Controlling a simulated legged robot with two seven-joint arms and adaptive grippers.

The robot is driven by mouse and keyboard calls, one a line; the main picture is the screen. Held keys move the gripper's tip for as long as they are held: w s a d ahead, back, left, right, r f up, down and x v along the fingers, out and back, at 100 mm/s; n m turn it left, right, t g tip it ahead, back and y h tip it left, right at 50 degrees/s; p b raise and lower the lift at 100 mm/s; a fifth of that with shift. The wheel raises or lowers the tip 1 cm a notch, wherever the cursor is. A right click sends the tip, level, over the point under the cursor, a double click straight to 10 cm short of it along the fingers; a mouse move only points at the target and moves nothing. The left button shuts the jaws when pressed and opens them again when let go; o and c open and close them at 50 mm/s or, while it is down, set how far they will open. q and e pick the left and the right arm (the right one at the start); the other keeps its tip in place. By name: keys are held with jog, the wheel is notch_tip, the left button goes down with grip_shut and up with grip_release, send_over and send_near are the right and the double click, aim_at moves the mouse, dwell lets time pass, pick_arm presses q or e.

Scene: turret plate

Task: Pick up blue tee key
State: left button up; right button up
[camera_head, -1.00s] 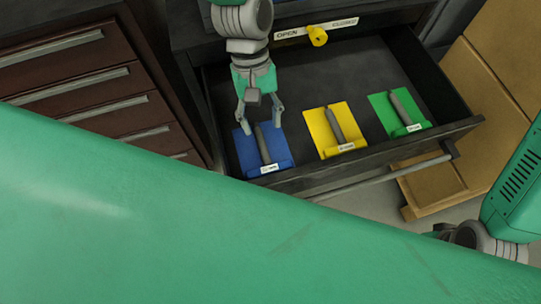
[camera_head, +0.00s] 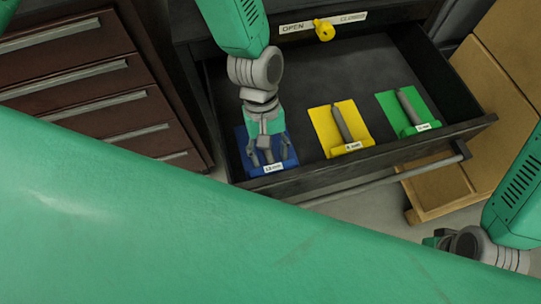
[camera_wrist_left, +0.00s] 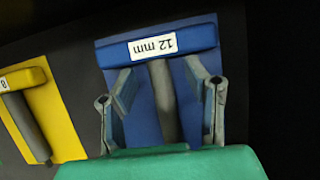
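The blue tee key (camera_head: 271,168) lies on a blue plate in the open drawer, at the left. It has a blue handle bar labelled "12 mm" and a grey shaft. My left gripper (camera_head: 268,158) is over it, with its fingers pointing toward the handle. In the left wrist view the fingers of the left gripper (camera_wrist_left: 166,82) stand apart on either side of the grey shaft, just short of the blue handle (camera_wrist_left: 160,45). They do not appear to close on the shaft. My right gripper (camera_head: 437,240) is partly in view at the lower right; its fingers are hard to make out.
The open drawer (camera_head: 340,175) also holds a yellow tee key (camera_head: 342,128) and a green tee key (camera_head: 410,112), both to the right. A yellow knob (camera_head: 324,31) sits on the cabinet above. My green body fills the foreground.

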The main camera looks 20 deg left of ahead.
pick_arm(q)
jog(key=shift+a, duration=0.1)
grip_shut()
